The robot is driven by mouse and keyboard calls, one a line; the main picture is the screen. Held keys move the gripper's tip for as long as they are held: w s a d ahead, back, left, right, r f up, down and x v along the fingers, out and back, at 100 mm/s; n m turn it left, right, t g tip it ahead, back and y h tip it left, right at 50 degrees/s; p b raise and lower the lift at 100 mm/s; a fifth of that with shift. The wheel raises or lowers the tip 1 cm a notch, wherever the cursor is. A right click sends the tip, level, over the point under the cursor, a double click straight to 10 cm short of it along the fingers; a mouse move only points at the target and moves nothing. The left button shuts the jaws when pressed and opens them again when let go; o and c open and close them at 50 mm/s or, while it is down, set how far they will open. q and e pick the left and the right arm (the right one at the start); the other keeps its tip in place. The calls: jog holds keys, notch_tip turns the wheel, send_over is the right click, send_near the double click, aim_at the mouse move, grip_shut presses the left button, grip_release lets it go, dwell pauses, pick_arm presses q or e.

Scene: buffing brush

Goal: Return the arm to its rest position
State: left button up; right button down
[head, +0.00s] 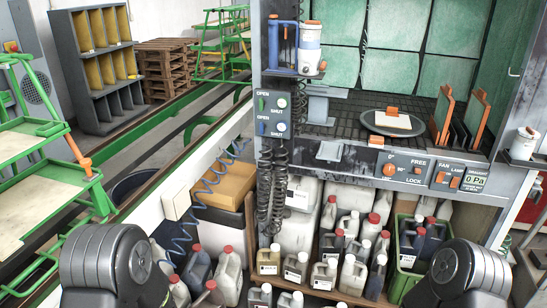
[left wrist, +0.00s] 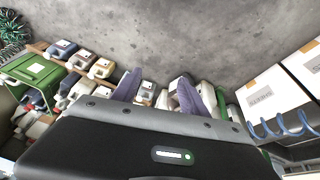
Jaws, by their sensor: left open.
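My left gripper (left wrist: 156,92) shows in the left wrist view, its two purple fingers spread apart with nothing seen between them. It points toward jugs and a grey concrete floor. In the head view neither gripper shows. Only dark rounded parts of my arms show at the bottom left and bottom right corners. A pale block with an orange top (head: 393,121) lies on a round grey plate (head: 370,120) inside the booth, well away from my arms.
The booth's front panel (head: 430,175) has knobs and switches. Below it, a shelf and green crate (head: 408,268) hold many jugs; the crate also shows in the left wrist view (left wrist: 32,72). A blue coiled hose (head: 207,185) hangs left. Green racks (head: 50,190) stand at far left.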

pick_arm(q)
jog(key=s+d+f+n+g+h, duration=0.2)
jog(key=s+d+f+g+h, duration=0.1)
jog(key=s+d, duration=0.5)
jog(key=s, duration=0.3)
dwell(0.6)
